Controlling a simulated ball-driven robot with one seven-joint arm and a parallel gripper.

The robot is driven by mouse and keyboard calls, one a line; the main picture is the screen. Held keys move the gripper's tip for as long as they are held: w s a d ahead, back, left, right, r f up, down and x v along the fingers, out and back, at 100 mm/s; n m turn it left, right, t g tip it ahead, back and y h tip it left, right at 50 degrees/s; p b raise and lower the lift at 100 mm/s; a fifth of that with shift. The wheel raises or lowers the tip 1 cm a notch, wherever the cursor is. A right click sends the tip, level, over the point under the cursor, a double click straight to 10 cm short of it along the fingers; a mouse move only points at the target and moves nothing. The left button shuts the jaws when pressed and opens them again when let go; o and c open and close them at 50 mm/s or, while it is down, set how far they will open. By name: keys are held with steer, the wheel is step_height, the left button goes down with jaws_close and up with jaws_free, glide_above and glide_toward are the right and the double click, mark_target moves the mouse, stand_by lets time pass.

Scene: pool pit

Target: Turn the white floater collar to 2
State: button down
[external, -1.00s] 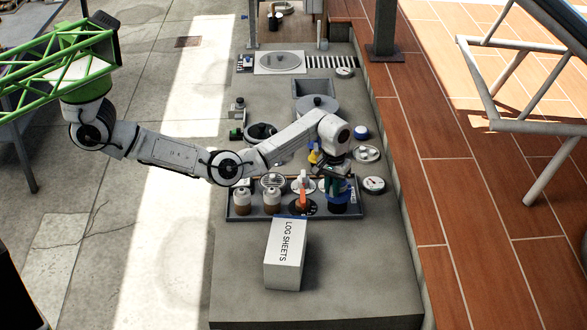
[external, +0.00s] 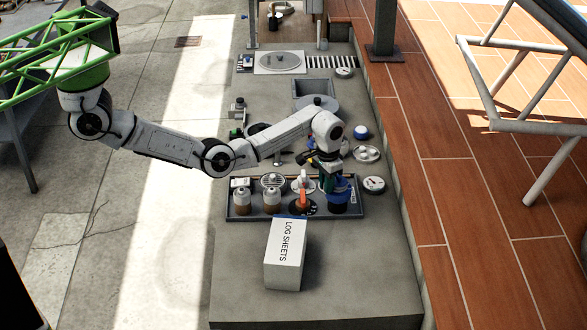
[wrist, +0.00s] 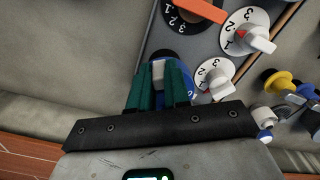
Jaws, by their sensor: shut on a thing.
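My gripper (wrist: 158,88) has dark green fingers, shut on a blue piece (wrist: 185,57) with a pale part between the fingers in the wrist view. A white dial (wrist: 240,38) with numbers, a white handle and a red mark shows at upper right in the wrist view. A smaller white dial (wrist: 213,77) with numbers is nearer my fingers. I cannot tell which is the floater collar. My fingers touch neither; their grip is partly hidden.
The grey tray (external: 238,212) also holds bottles and a black dial with an orange handle (external: 303,201). A white LOG SHEETS box (external: 286,255) stands in front.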

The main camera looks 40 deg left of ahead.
steer(key=c, duration=1.1)
jaws_free()
step_height(320, 180, up, 11)
steer(key=shift+f+b, duration=0.1)
steer(key=shift+b, duration=0.45)
